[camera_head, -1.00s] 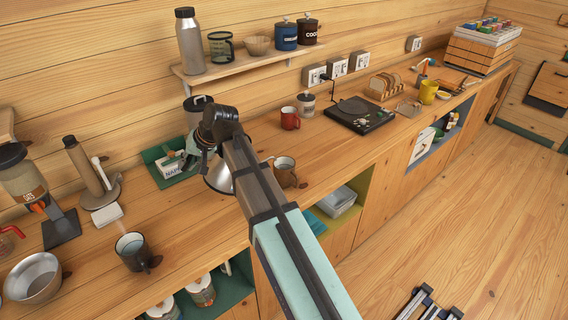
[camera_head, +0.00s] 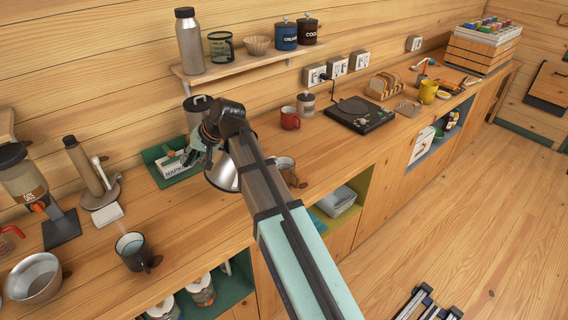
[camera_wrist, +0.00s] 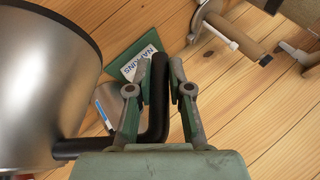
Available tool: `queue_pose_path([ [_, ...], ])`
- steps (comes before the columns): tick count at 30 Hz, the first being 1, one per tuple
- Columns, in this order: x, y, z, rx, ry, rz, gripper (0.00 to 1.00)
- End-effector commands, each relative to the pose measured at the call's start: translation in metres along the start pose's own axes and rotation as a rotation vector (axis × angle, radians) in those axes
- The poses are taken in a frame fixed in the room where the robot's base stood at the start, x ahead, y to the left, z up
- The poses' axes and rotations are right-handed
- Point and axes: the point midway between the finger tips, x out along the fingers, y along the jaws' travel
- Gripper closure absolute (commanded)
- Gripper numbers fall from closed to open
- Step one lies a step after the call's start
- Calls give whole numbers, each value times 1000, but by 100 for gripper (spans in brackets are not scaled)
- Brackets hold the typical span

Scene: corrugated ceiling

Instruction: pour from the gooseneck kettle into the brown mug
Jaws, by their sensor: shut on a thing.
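The gooseneck kettle (camera_head: 224,176) is silver with a black handle (camera_wrist: 158,120). It is partly behind my arm in the head view, and its steel body (camera_wrist: 40,85) fills the left of the wrist view. My gripper (camera_wrist: 163,68) is shut on the handle, one finger on each side; in the head view it (camera_head: 200,148) is beside the kettle. The spout is hidden. The brown mug (camera_head: 284,163) stands upright on the counter just right of the kettle, partly covered by my arm. I cannot tell how high the kettle is.
A green tray with a napkin box (camera_head: 178,166) lies left of the kettle. A red mug (camera_head: 290,119) and a record player (camera_head: 358,114) are behind right. A dark mug (camera_head: 131,251) stands front left. Counter between the dark mug and kettle is clear.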

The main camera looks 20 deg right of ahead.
Motion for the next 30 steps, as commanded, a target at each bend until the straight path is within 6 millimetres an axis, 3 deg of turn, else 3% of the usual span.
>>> queue_pose_path([
  [30,-13,0,-6,13,2,-37,100],
])
